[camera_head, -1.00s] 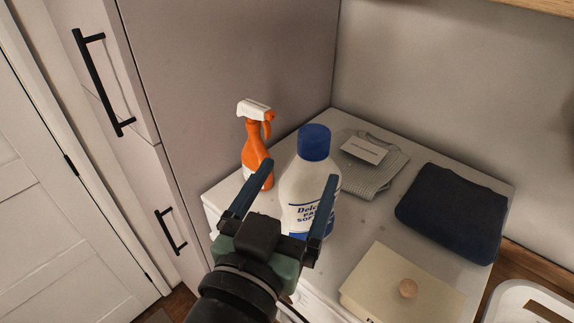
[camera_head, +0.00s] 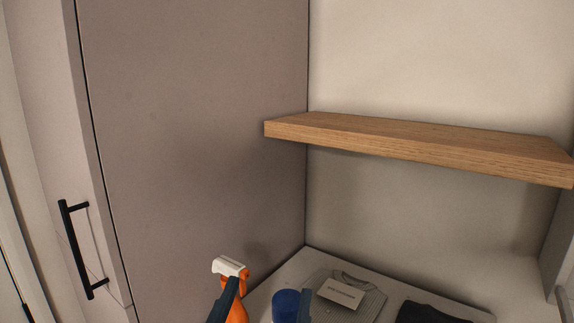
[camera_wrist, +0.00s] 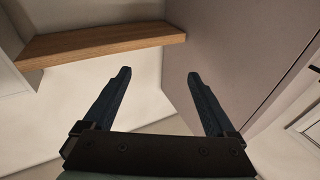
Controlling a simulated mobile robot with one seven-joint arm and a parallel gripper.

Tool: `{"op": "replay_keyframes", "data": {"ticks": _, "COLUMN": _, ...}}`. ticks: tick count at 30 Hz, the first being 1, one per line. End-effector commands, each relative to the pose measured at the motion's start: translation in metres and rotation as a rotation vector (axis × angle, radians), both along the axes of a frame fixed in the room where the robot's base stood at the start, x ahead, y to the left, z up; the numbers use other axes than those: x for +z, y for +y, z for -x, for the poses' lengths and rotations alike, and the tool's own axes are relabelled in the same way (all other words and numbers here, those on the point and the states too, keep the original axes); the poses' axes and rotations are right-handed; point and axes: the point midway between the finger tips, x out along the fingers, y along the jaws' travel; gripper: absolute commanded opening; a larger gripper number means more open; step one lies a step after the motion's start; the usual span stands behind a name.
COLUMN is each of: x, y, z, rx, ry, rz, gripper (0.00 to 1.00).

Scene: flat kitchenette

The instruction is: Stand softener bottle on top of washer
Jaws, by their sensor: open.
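The softener bottle (camera_head: 286,306) shows only its blue cap and top at the bottom edge of the head view. It looks upright on the white top of the washer (camera_head: 306,262); its base is out of frame. In the wrist view my gripper (camera_wrist: 158,75) is open with nothing between the fingers, and the bottle is not seen there.
An orange spray bottle (camera_head: 238,299) stands just left of the softener. A folded grey garment with a card (camera_head: 341,293) and a dark folded cloth (camera_head: 432,313) lie to the right. A wooden shelf (camera_head: 430,143) overhangs behind. A tall cabinet (camera_head: 190,130) closes the left side.

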Motion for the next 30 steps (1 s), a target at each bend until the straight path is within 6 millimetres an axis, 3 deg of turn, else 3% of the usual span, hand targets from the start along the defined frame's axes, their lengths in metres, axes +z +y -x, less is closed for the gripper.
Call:
{"op": "replay_keyframes", "data": {"ticks": 1, "x": 0.042, "y": -0.006, "z": -0.004, "rx": 0.015, "ry": -0.09, "rz": -0.004, "gripper": 0.91}}
{"op": "replay_keyframes", "data": {"ticks": 6, "x": 0.158, "y": -0.017, "z": 0.009, "rx": 0.079, "ry": -0.356, "rz": 0.035, "gripper": 0.91}}
{"op": "replay_keyframes", "data": {"ticks": 9, "x": 0.21, "y": -0.022, "z": 0.028, "rx": 0.104, "ry": -0.487, "rz": 0.068, "gripper": 0.91}}
{"op": "replay_keyframes", "data": {"ticks": 12, "x": 0.243, "y": -0.025, "z": 0.045, "rx": 0.117, "ry": -0.58, "rz": 0.096, "gripper": 0.91}}
{"op": "replay_keyframes", "data": {"ticks": 15, "x": 0.26, "y": -0.026, "z": 0.055, "rx": 0.124, "ry": -0.627, "rz": 0.113, "gripper": 0.91}}
{"op": "replay_keyframes", "data": {"ticks": 18, "x": 0.264, "y": -0.026, "z": 0.058, "rx": 0.127, "ry": -0.641, "rz": 0.119, "gripper": 0.91}}
{"op": "replay_keyframes", "data": {"ticks": 27, "x": 0.263, "y": -0.026, "z": 0.058, "rx": 0.128, "ry": -0.637, "rz": 0.118, "gripper": 0.91}}
{"op": "replay_keyframes", "data": {"ticks": 30, "x": 0.248, "y": -0.026, "z": 0.057, "rx": 0.128, "ry": -0.637, "rz": 0.117, "gripper": 0.91}}
